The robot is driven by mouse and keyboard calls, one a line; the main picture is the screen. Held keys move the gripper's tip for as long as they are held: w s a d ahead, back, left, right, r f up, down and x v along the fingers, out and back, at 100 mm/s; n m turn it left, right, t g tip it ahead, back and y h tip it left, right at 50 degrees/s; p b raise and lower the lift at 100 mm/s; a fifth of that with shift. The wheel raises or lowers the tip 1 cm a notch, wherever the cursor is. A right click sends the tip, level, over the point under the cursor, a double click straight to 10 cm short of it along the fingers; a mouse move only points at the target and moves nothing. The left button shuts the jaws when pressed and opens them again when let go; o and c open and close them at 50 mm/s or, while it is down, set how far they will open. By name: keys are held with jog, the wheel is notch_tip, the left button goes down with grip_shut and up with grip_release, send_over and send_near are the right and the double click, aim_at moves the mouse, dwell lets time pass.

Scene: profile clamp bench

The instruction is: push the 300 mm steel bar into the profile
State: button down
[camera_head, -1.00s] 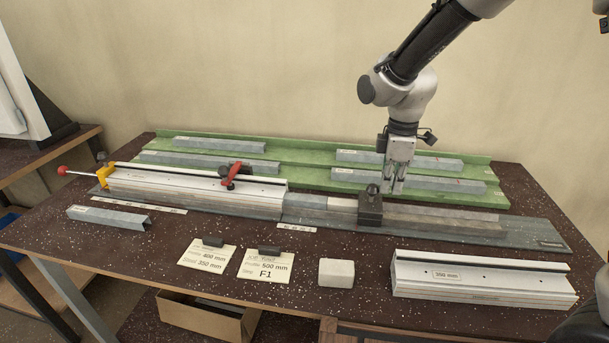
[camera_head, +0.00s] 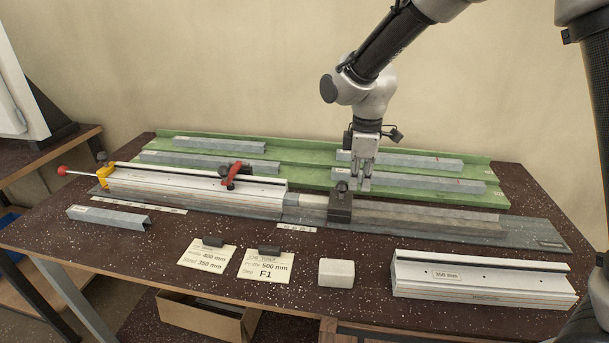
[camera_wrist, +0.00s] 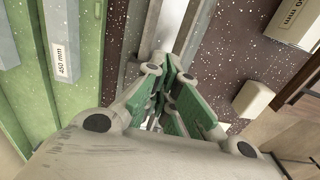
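The long white aluminium profile (camera_head: 190,192) lies clamped along the bench at the left. The steel bar (camera_head: 313,202) lies in the channel to the right of the profile, in line with it; a light grey stretch shows, and how far its left end reaches inside is hidden. A dark pusher block (camera_head: 340,208) with a knob stands at the bar's right end. My gripper (camera_head: 361,188) points down just right of the block, fingers slightly apart with nothing seen between them. Whether it touches the block is unclear. In the wrist view the green-padded fingers (camera_wrist: 170,105) hide the block.
A red clamp (camera_head: 232,174) sits on the profile. A green rack (camera_head: 300,172) with several steel channels stands behind. A white block (camera_head: 336,273), another profile (camera_head: 480,278) and label cards (camera_head: 265,264) lie in front. The guide right of the block is clear.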

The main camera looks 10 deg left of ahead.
send_over(324, 199)
jog(key=shift+s+d, duration=0.1)
jog(key=shift+d, duration=0.35)
dwell(0.3)
jog(key=shift+a, duration=0.6)
dwell(0.4)
jog(key=shift+d, duration=0.15)
jog(key=shift+d+r, duration=0.1)
jog(key=shift+d, duration=0.55)
notch_tip(324, 199, up, 7)
dwell(0.5)
